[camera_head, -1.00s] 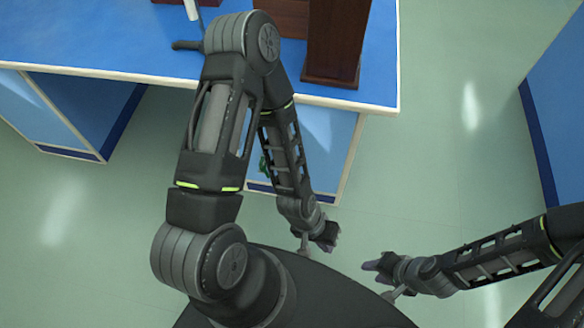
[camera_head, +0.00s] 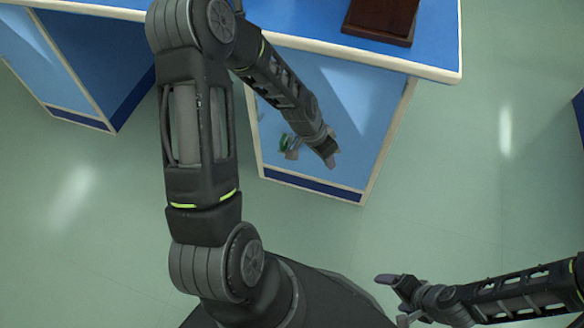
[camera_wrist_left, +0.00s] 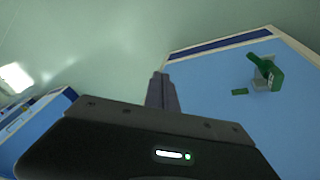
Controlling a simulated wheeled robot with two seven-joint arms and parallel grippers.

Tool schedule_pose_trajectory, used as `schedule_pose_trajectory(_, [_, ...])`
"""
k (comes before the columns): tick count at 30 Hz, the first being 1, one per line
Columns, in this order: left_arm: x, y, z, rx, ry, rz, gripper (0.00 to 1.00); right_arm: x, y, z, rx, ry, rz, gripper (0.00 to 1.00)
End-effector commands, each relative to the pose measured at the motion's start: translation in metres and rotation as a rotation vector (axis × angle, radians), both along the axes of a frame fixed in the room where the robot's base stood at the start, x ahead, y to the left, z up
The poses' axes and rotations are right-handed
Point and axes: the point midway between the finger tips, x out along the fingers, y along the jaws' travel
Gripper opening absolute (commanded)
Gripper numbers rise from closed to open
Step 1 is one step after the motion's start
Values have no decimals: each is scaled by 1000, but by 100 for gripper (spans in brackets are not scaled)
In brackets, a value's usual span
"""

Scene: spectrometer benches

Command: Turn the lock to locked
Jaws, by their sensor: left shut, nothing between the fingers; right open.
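The lock has a green handle (camera_head: 285,142) on a small grey mount, on the blue front panel (camera_head: 335,110) of the bench. In the left wrist view the lock (camera_wrist_left: 268,75) is at the upper right, its green handle tilted across the grey mount. A small flat green mark (camera_wrist_left: 239,91) is beside it. My left gripper (camera_head: 330,160) is shut and empty, in front of the panel and to the right of the lock. Its closed fingers (camera_wrist_left: 163,92) point away from the lock in the wrist view, apart from it. My right gripper (camera_head: 385,279) is open and empty, low over the floor.
The blue bench top (camera_head: 430,62) has a pale edge and carries a dark brown wooden object (camera_head: 380,18). Another blue cabinet (camera_head: 75,65) stands at the left, with a gap between. The green floor (camera_head: 430,160) right of the bench is clear.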

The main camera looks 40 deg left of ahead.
Motion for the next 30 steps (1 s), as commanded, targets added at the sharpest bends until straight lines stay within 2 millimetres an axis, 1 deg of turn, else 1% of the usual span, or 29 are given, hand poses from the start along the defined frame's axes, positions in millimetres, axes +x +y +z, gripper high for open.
schedule_pose_trajectory(1, [13, 31, -25, 33, -34, -27, 0, 2, -1, -47, -3, -4, -4, 81])
schedule_pose_trajectory(3, [22, 64, -24, 73, -64, -81, 0, 4, -3, -71, -5, -8, -9, 81])
schedule_pose_trajectory(6, [27, 101, -17, 122, -91, -146, 0, 6, -5, -96, -8, -12, -14, 81])
schedule_pose_trajectory(9, [28, 126, -9, 154, -107, -190, 0, 7, -6, -110, -9, -15, -17, 81])
schedule_pose_trajectory(13, [27, 138, -1, 173, -113, -218, 0, 8, -6, -115, -11, -16, -19, 81])
schedule_pose_trajectory(20, [26, 139, 2, 173, -112, -223, 0, 8, -6, -112, -11, -16, -18, 81])
schedule_pose_trajectory(26, [27, 138, -1, 172, -111, -222, 0, 8, -6, -114, -11, -16, -18, 81])
schedule_pose_trajectory(30, [30, 136, -12, 172, -111, -221, 0, 9, -6, -119, -11, -17, -18, 81])
